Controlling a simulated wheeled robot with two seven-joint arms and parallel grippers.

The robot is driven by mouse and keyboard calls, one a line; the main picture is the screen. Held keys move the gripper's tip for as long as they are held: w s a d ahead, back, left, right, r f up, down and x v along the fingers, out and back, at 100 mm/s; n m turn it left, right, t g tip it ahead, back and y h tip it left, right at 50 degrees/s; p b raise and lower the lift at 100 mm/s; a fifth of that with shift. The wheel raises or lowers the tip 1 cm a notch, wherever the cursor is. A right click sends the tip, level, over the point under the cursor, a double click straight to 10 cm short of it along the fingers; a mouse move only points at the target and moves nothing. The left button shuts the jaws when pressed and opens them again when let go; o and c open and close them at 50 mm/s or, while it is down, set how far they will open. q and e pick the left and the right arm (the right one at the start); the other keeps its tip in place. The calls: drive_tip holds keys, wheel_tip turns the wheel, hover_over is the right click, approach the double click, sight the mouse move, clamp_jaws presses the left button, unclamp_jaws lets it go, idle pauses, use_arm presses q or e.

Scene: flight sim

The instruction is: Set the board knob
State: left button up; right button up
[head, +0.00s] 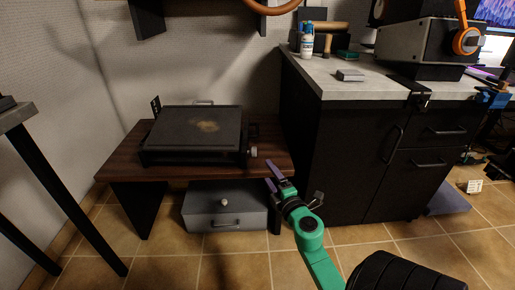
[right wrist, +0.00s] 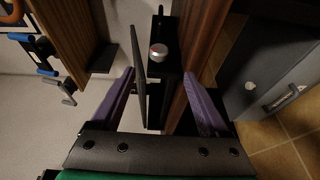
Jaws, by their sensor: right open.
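A black flat board-like device (head: 188,132) with a light brown smear on top sits on a low dark wooden table. Its small knob (head: 253,152) is on its right side, near the front. In the right wrist view the knob (right wrist: 159,55) is silver-grey with a red mark. My right gripper (head: 269,171) has purple fingers and a green arm; it is open, just right of and below the knob in the head view. In the right wrist view the fingers (right wrist: 160,75) stand on either side of the knob's line, empty, with the knob beyond them. My left gripper is out of view.
The low table (head: 115,168) has a grey drawer box (head: 205,213) with a round knob under it. A black cabinet (head: 350,150) with a light worktop stands close on the right. A dark-legged table (head: 50,190) is at left. Tiled floor in front is open.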

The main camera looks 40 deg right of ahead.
sight(255, 152)
drive_tip(key=b+x, duration=0.1)
drive_tip(key=x, duration=1.2)
drive_tip(key=shift+w, duration=0.2)
clamp_jaws()
